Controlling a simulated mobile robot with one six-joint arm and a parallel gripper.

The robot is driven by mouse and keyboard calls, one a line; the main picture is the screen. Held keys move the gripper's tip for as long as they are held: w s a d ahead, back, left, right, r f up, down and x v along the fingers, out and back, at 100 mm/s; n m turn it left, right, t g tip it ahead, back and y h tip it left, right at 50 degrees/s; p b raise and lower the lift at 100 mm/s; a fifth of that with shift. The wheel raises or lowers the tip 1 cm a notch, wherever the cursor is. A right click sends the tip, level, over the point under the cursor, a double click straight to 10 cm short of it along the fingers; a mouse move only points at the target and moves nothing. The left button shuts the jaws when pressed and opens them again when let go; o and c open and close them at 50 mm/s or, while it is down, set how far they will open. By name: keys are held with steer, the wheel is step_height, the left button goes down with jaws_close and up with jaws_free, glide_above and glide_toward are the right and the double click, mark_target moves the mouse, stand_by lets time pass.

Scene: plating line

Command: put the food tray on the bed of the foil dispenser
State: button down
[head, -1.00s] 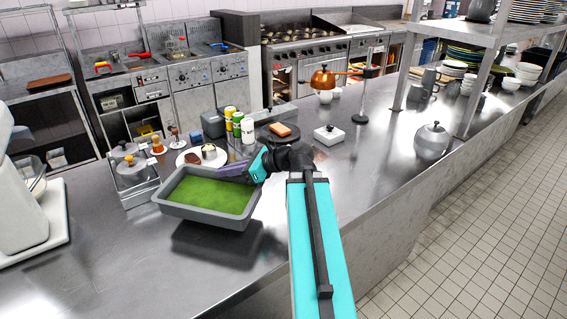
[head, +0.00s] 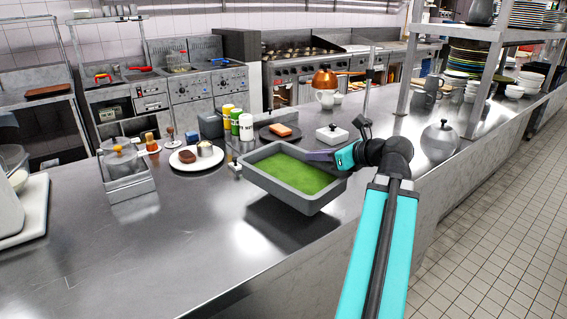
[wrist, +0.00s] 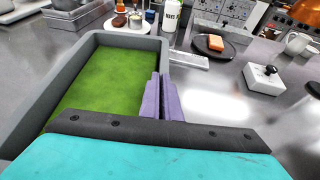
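The food tray (head: 258,187) is a grey rectangular pan with a green filling. It hangs level above the steel counter, with its dark shadow below it. My gripper (head: 322,155) is at the tray's right side, with its purple fingers shut on the rim. In the wrist view the fingers (wrist: 160,102) straddle the rim of the tray (wrist: 30,110), which fills the left side. I cannot clearly make out the foil dispenser or its bed. A flat metal piece (wrist: 187,60) beyond the tray is partly hidden, and I cannot tell what it belongs to.
Behind the tray stand a plate with food (head: 184,164), several bottles (head: 246,127), a dark plate (head: 268,136) with an orange block, and a white lidded box (head: 332,134). A metal caddy (head: 130,187) is left. A lidded pot (head: 440,141) is right. The front-left counter is clear.

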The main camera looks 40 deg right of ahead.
steer(key=s+d+m+h+b, duration=0.1)
steer(key=s+d+h+b, duration=0.1)
steer(key=s, duration=0.4)
steer(key=d+b, duration=0.1)
steer(key=d, duration=0.1)
steer(key=shift+s+d+m, duration=0.3)
steer(key=shift+d+m, duration=0.1)
steer(key=shift+w, duration=0.1)
steer(key=shift+w+d+p, duration=0.85)
steer(key=shift+w+d, duration=0.2)
steer(key=shift+d, duration=0.05)
steer(key=w+d+p, duration=0.1)
steer(key=p, duration=0.7)
steer(key=shift+d, duration=0.15)
steer(key=p, duration=0.7)
steer(key=shift+w+d, duration=0.15)
steer(key=shift+w, duration=0.15)
steer(key=p, duration=0.4)
steer(key=shift+f, duration=0.15)
